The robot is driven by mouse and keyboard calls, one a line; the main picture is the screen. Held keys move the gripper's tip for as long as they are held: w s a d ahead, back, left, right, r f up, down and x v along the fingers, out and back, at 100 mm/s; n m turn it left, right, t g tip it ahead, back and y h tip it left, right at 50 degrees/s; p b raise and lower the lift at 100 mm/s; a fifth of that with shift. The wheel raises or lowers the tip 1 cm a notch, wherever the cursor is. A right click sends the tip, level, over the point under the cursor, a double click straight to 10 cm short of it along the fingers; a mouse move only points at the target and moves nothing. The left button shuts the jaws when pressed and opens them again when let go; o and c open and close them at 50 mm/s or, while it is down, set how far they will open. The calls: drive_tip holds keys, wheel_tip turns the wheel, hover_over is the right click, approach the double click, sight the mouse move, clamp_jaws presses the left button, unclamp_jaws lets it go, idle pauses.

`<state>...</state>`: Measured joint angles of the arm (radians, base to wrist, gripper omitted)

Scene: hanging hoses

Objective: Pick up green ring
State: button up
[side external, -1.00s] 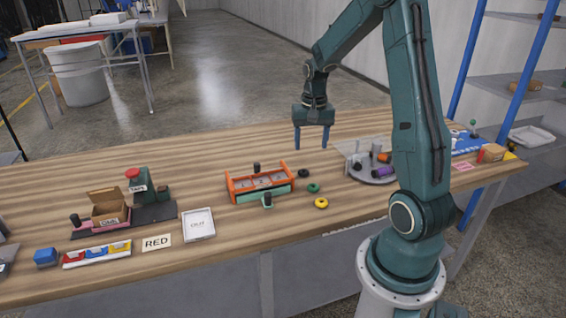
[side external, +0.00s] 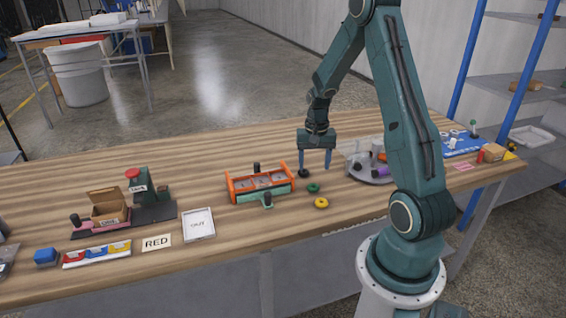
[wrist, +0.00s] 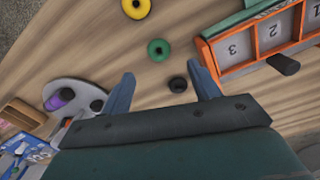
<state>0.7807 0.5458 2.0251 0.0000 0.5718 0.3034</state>
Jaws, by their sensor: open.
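The green ring (side external: 313,188) lies flat on the wooden table, between a black ring (side external: 303,173) and a yellow ring (side external: 321,203). The yellow ring (wrist: 136,6) is cut by the top edge. My gripper (side external: 315,166) is open, empty and pointing down, above the table by the black ring. It also shows in the wrist view (wrist: 166,84). Its exact height is hard to tell.
An orange tray (side external: 232,189) with numbered compartments stands just left of the rings. A round grey plate (side external: 378,178) with small parts is to the right, partly behind my arm. Bare tabletop lies in front of the rings.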

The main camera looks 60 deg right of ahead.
sight(313, 188)
drive_tip(key=shift+f, duration=1.25)
drive_tip(key=shift+f, duration=0.15)
drive_tip(key=shift+f, duration=2.45)
drive_tip(key=c, duration=1)
